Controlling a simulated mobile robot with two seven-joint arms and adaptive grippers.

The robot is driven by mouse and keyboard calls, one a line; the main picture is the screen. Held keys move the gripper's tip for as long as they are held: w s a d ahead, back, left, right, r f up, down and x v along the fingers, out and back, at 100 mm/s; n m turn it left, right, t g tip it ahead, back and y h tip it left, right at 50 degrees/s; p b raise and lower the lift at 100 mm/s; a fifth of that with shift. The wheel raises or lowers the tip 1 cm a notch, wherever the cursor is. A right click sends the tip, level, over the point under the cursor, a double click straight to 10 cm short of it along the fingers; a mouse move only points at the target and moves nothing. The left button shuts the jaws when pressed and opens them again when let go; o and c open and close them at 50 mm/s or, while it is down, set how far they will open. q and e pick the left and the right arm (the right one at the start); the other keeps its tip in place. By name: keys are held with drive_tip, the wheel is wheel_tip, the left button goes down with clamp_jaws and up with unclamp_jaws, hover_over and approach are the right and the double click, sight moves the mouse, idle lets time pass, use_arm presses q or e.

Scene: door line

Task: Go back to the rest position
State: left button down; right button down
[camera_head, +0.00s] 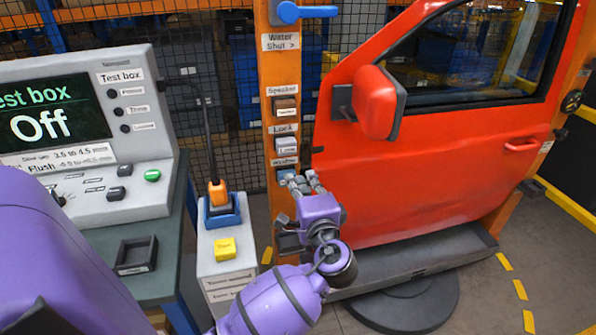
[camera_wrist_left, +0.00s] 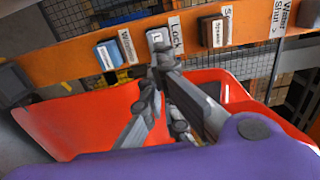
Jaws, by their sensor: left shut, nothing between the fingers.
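My left gripper (camera_head: 304,180) is purple with grey fingers and is shut and empty. It is in front of the lower part of the orange post (camera_head: 283,72), beside the left edge of the red door (camera_head: 420,180). Its fingertips are close to the window switch (camera_head: 285,174), which is partly hidden; contact cannot be told. In the left wrist view, the closed fingers (camera_wrist_left: 160,62) point at the post near the lock switch (camera_wrist_left: 157,37), with the blue window switch (camera_wrist_left: 108,54) to the left. My right gripper is not in view.
The test box (camera_head: 90,130) reads Off and stands on a bench at left. A pedestal (camera_head: 221,262) carries an orange-handled tool (camera_head: 217,192) and a yellow button (camera_head: 225,248). The door's mirror (camera_head: 378,102) juts out above my left gripper. A blue lever (camera_head: 305,12) tops the post.

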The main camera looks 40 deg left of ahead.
use_arm(q)
drive_tip(key=shift+v, duration=0.9)
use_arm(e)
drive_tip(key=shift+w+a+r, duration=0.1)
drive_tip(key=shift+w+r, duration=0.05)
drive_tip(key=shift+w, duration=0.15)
use_arm(q)
drive_tip(key=shift+r, duration=0.1)
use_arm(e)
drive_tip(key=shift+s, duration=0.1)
